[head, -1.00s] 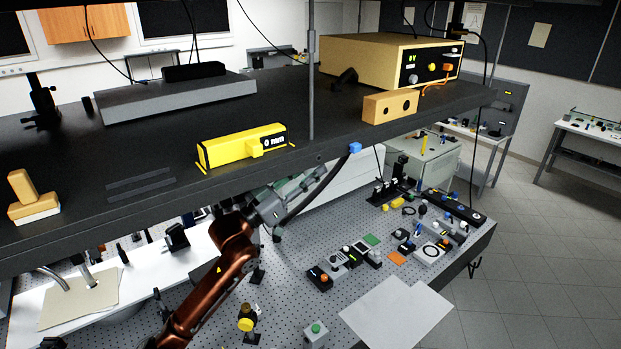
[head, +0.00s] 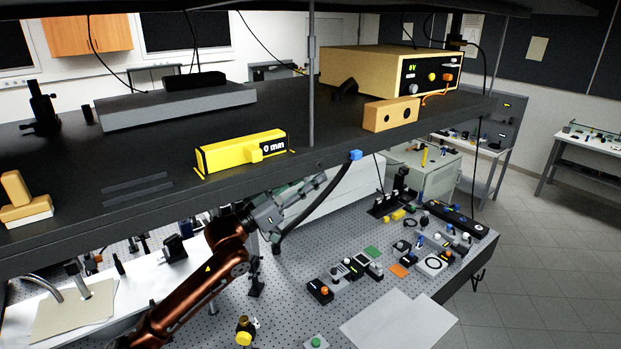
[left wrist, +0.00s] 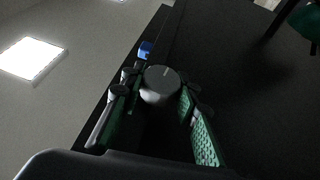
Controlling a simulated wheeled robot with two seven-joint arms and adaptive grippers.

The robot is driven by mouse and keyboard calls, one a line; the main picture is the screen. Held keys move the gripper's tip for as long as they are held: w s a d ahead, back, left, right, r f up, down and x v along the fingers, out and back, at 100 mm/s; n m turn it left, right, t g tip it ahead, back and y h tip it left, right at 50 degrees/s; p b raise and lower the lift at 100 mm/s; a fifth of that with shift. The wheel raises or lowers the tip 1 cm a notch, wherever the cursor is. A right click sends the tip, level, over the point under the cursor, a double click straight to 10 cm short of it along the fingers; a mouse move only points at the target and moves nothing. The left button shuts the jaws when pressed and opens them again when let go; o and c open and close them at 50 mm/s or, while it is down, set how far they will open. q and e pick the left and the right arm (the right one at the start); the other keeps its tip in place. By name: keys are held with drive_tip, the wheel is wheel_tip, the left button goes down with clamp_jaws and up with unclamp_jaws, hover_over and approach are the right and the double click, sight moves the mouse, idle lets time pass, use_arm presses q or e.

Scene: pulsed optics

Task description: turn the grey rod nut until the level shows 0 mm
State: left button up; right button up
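The yellow level (head: 225,156) lies on the black upper shelf, and its display reads 0 mm. A grey upright rod (head: 311,90) passes down to the shelf's front edge. The grey rod nut (left wrist: 160,86) shows in the left wrist view as a round knob with a light mark on its face. My left gripper (head: 322,181) is below the shelf edge. In the left wrist view its green-padded fingers (left wrist: 158,92) stand on either side of the nut, apparently open; contact is hard to tell. The nut is not clear in the head view. My right gripper is out of view.
The shelf (head: 100,215) overhangs my left arm. A dark curved hose with a blue end (head: 356,155) is beside the gripper. The perforated optics table (head: 300,270) below holds several small devices. A beige box (head: 390,70) stands on the shelf.

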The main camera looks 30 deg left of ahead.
use_arm(q)
drive_tip(key=o, duration=0.5)
drive_tip(key=shift+w, duration=0.1)
drive_tip(key=shift+f, duration=0.1)
drive_tip(key=v, duration=1.2)
idle(0.5)
